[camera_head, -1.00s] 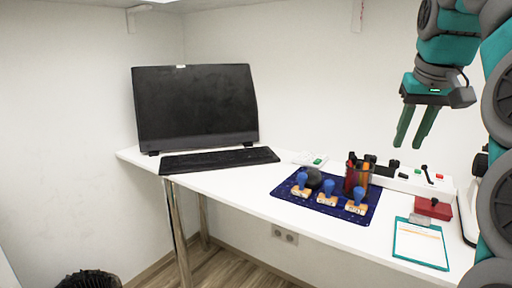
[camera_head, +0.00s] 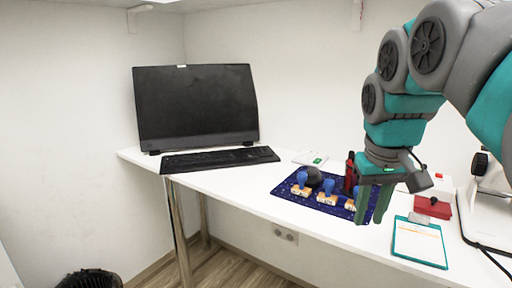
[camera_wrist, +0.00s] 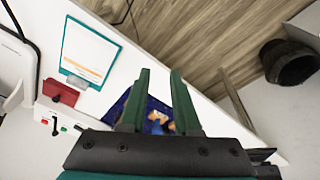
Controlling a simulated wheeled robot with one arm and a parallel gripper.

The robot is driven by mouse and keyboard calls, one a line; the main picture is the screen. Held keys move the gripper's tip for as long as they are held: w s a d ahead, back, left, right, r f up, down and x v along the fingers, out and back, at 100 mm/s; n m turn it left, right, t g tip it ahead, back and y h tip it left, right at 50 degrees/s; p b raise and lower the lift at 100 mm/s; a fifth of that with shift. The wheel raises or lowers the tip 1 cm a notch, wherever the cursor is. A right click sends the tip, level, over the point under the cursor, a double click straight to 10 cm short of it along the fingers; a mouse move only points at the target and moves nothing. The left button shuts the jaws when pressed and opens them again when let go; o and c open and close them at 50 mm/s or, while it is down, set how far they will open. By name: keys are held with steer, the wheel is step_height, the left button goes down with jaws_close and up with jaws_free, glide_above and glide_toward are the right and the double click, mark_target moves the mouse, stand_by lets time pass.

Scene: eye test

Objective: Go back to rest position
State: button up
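My gripper (camera_head: 370,221) hangs with its green fingers pointing down over the right part of the desk. In the head view it overlaps the right end of the blue mat (camera_head: 283,190) and hides most of the pen holder. In the wrist view my gripper (camera_wrist: 160,73) has its two fingers apart with nothing between them. The mat and part of the stamps show beyond and between the fingers. I cannot tell the exact height of the fingertips above the desk.
Several blue-handled stamps (camera_head: 328,190) and a dark ball (camera_head: 314,177) are on the mat. A clipboard (camera_head: 420,243) and red box (camera_head: 433,207) lie to the right. A monitor (camera_head: 195,107) and keyboard (camera_head: 220,159) are at left. A bin (camera_wrist: 288,62) stands on the floor.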

steer(key=s+a+f+g, duration=0.2)
steer(key=s+f, duration=0.9)
steer(key=s+a+f+g, duration=0.2)
steer(key=s+a+f, duration=0.1)
steer(key=s+f, duration=0.8)
steer(key=shift+a+f+y, duration=0.25)
steer(key=shift+f+y, duration=0.05)
steer(key=shift+f, duration=0.3)
